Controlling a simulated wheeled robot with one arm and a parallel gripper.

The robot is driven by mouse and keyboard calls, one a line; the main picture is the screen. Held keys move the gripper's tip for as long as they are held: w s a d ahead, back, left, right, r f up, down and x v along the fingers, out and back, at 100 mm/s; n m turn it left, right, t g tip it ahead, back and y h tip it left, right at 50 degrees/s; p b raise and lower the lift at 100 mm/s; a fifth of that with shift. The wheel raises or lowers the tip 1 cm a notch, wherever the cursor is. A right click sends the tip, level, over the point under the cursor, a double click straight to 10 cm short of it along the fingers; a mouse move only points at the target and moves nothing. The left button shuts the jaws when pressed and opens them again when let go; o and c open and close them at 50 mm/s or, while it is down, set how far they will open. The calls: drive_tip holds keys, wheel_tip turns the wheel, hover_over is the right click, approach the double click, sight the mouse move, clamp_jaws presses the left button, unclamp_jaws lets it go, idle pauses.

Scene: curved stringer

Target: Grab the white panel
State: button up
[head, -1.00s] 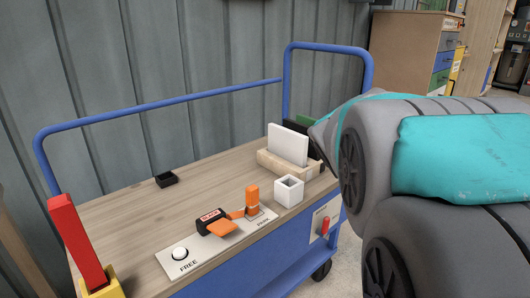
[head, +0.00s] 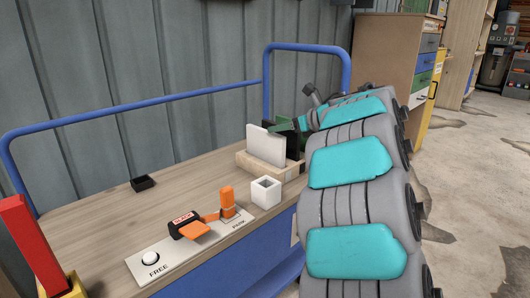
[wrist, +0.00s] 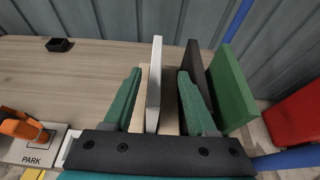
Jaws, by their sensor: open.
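The white panel (head: 265,146) stands upright in a light wooden holder (head: 257,168) on the cart top. In the wrist view the white panel (wrist: 155,85) is seen nearly edge-on between the two green fingers of my gripper (wrist: 159,73). The fingers are open, with a gap on each side of the panel. The left finger is over the wood surface. The right finger lies between the white panel and a black panel (wrist: 192,58), partly covering the black one. In the head view my arm hides most of the gripper.
A green panel (wrist: 232,88) stands right of the black one. A white hollow cube (head: 266,191), an orange latch on a plate (head: 160,257) and a small black box (head: 142,183) are on the cart. A blue rail (head: 347,75) rises behind the holder.

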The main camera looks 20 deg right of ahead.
sight(265, 130)
drive_tip(key=x, duration=0.2)
drive_tip(key=shift+w+a+f, duration=0.15)
drive_tip(key=shift+w+a, duration=0.05)
drive_tip(key=shift+a, duration=0.05)
drive_tip(key=x, duration=0.4)
drive_tip(key=shift+s+a+f+p, duration=0.15)
drive_tip(key=shift+f+p, duration=0.15)
drive_tip(key=shift+f, duration=0.1)
drive_tip(key=shift+w+f, duration=0.2)
drive_tip(key=shift+w, duration=0.15)
clamp_jaws()
idle(0.6)
